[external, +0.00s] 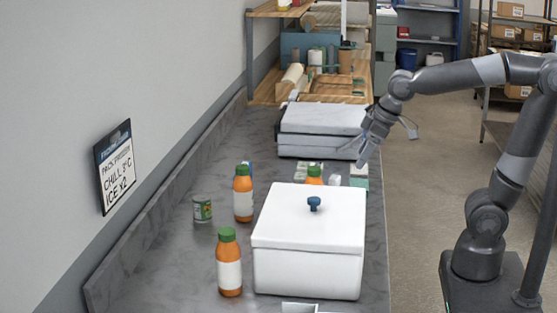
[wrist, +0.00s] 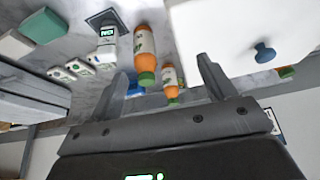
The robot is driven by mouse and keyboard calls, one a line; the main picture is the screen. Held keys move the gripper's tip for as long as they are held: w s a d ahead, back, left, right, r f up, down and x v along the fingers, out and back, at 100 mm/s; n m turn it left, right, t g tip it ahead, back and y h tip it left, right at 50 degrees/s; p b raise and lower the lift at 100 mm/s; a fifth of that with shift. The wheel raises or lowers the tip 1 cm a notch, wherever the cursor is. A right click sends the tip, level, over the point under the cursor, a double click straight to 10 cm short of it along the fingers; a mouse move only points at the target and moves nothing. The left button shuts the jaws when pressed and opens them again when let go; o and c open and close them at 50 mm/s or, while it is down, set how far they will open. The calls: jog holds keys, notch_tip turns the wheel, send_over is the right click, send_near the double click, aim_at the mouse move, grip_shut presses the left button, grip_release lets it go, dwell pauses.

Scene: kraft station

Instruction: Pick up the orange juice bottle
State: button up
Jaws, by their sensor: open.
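Three orange juice bottles with green caps and white labels stand on the grey counter. One bottle (external: 243,197) is left of the white box, one (external: 229,264) is nearer the front, and one (external: 314,175) is mostly hidden behind the box. In the wrist view, a near bottle (wrist: 145,52) and a farther one (wrist: 170,82) show in the gap between my fingers, and part of another (wrist: 287,72) shows at the right. My gripper (external: 387,150) is open and empty, above the counter's right side, apart from the bottles. Its fingers also show in the wrist view (wrist: 160,86).
A can (external: 202,208) stands at the left. Grey flat cases (external: 320,120) lie behind. Small cartons and packs (wrist: 70,70) lie near the bottles. A wall is at the left.

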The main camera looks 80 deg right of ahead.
send_near(311, 179)
jog(key=d, duration=0.1)
jog(key=shift+m+g, duration=0.3)
jog(key=shift+m, duration=0.1)
jog(key=x, duration=0.7)
jog(key=d+x, duration=0.1)
jog(key=x, duration=0.3)
jog(key=shift+c, duration=0.3)
jog(key=c, duration=1.6)
jog(key=shift+o, duration=0.2)
jog(key=shift+w, duration=0.1)
